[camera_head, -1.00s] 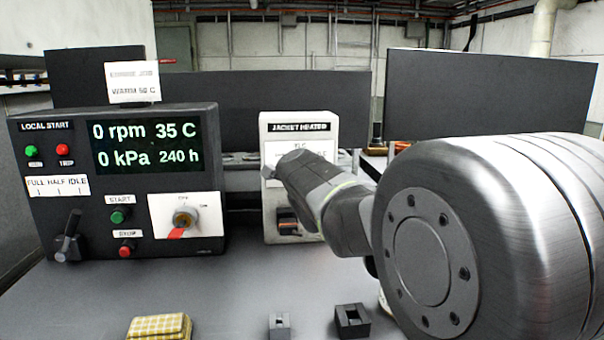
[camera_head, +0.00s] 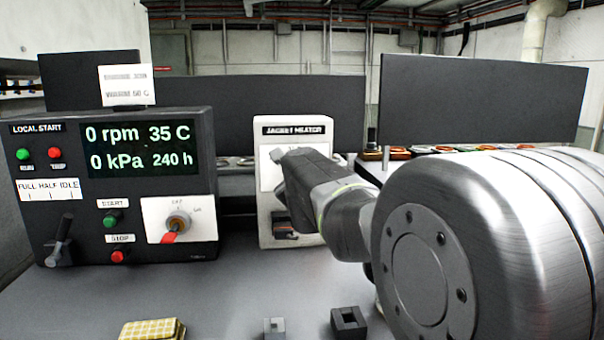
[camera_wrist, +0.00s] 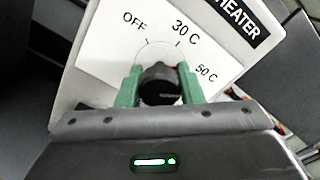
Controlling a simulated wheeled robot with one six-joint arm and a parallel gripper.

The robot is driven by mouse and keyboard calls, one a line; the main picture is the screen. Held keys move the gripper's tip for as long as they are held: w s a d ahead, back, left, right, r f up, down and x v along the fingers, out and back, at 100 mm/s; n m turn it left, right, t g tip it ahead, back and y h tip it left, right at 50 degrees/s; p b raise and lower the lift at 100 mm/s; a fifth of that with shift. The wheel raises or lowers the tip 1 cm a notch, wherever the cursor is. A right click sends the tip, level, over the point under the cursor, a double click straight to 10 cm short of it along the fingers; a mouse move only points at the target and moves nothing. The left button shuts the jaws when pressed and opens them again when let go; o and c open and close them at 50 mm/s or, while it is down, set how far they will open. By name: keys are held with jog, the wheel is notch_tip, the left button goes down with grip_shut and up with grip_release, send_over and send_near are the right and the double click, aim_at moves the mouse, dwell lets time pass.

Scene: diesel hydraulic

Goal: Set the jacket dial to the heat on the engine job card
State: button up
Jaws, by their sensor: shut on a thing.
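The jacket heater (camera_head: 267,215) is a pale upright box beside the dark panel. Its face in the wrist view (camera_wrist: 100,50) carries a dial marked OFF, 30 C and 50 C. The dial's black knob (camera_wrist: 160,82) sits between the green fingers of my gripper (camera_wrist: 158,88), which is shut on it. I cannot clearly tell which mark the knob points to. In the head view my gripper (camera_head: 282,168) is at the heater's face, and my arm hides the dial. The job card (camera_head: 126,86) stands on top of the panel and appears to read WARM 50 C.
The local start panel (camera_head: 110,215) stands left, its screen (camera_head: 138,147) showing 0 rpm, 35 C, 0 kPa and 240 h. It has a lever (camera_head: 60,245), buttons and a red-tipped switch (camera_head: 177,225). A yellow checked cloth (camera_head: 152,330) and two small blocks (camera_head: 348,322) lie at the front.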

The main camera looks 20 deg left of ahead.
jog(key=shift+f, duration=0.1)
jog(key=o, duration=1)
jog(key=p+v, duration=0.2)
jog(key=v, duration=1.2)
jog(key=shift+p, duration=0.3)
jog(key=shift+a, duration=0.1)
jog(key=b+x, duration=0.2)
jog(key=x, duration=1)
jog(key=shift+b+x, duration=0.3)
jog(key=shift+x, duration=0.65)
